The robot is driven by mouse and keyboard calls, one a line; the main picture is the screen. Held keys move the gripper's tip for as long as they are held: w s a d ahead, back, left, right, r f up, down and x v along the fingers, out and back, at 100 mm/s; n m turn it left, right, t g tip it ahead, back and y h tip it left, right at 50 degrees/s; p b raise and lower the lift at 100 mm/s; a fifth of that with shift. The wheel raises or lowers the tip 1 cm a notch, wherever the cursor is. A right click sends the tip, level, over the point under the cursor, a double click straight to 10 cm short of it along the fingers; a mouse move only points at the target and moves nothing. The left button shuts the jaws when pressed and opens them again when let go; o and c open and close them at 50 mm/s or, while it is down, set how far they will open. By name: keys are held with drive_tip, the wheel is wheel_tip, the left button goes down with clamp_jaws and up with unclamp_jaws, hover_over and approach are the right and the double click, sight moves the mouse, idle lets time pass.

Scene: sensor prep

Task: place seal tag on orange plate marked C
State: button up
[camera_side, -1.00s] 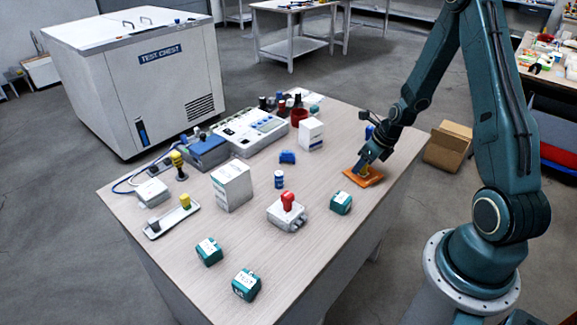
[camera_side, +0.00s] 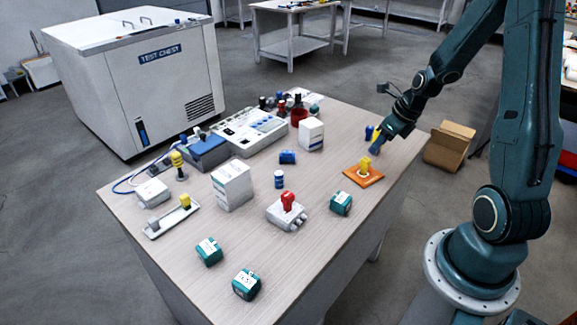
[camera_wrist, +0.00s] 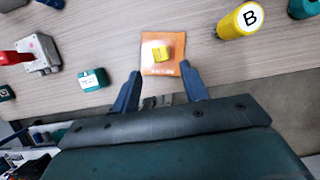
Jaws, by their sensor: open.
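The orange plate (camera_side: 375,178) lies flat near the right edge of the table. A yellow piece (camera_side: 365,163), apparently the seal tag, stands on it. In the wrist view the yellow piece (camera_wrist: 162,53) sits near the middle of the plate (camera_wrist: 147,45), clear of both fingers. Small print on the plate is too blurred to read as C. My gripper (camera_side: 376,147) is open and empty, just behind and to the right of the piece. In the wrist view its fingertips (camera_wrist: 160,73) are spread at the plate's near edge.
A yellow cylinder marked B (camera_wrist: 241,20) lies right of the plate. A teal block (camera_side: 341,202) and a grey box with a red knob (camera_side: 287,213) stand to the left. A white carton (camera_side: 311,134) is behind. The front right tabletop is clear.

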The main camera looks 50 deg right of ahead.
drive_tip(key=shift+v, duration=0.9)
drive_tip(key=s+a+r+n, duration=0.2)
drive_tip(key=a+r+n, duration=1.1)
drive_tip(key=n, duration=0.5)
drive_tip(key=s+a+r+n, duration=0.3)
drive_tip(key=s+a+n, duration=0.1)
drive_tip(key=n, duration=0.5)
drive_tip(key=s+a+r+n+t, duration=0.1)
drive_tip(key=s+a+r+n, duration=0.1)
drive_tip(key=s+a+n, duration=0.3)
drive_tip(key=s+n, duration=0.1)
drive_tip(key=n, duration=0.3)
drive_tip(key=shift+s+a+r, duration=0.15)
drive_tip(key=shift+a+r, duration=0.1)
drive_tip(key=shift+r, duration=0.15)
